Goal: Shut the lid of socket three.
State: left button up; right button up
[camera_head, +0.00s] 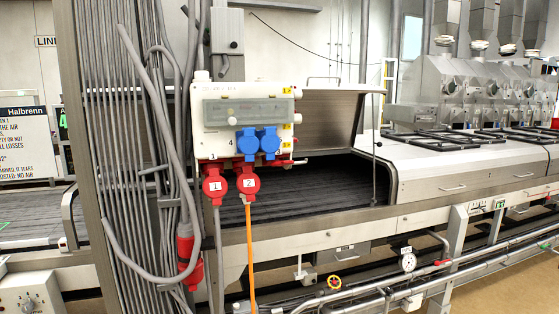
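A white socket box (217,143) hangs left of centre, with two blue sockets side by side on its lower front. The left blue socket (247,143) is beside a small 4. The right blue socket (269,140) has what looks like a small 3 at its lower right, so I take it as socket three. Its blue lid sits slightly higher than its neighbour's; at this size I cannot tell how far open it is. Neither of my grippers is in view.
Red connectors marked 1 (215,186) and 2 (248,183) hang below the box. An orange cable (250,250) runs down from connector 2. Grey cables (165,150) and a red plug (188,262) hang at left. A raised metal hood (328,118) stands behind.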

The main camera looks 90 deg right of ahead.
aim_at(277, 163)
jog(key=l+z, duration=0.1)
jog(key=z, duration=0.3)
jog(key=l+z, duration=0.1)
jog(key=z, duration=0.35)
jog(key=l+z, duration=0.15)
jog(key=z, duration=0.25)
jog(key=l+z, duration=0.15)
jog(key=z, duration=0.3)
jog(key=l+z, duration=0.1)
jog(key=z, duration=0.3)
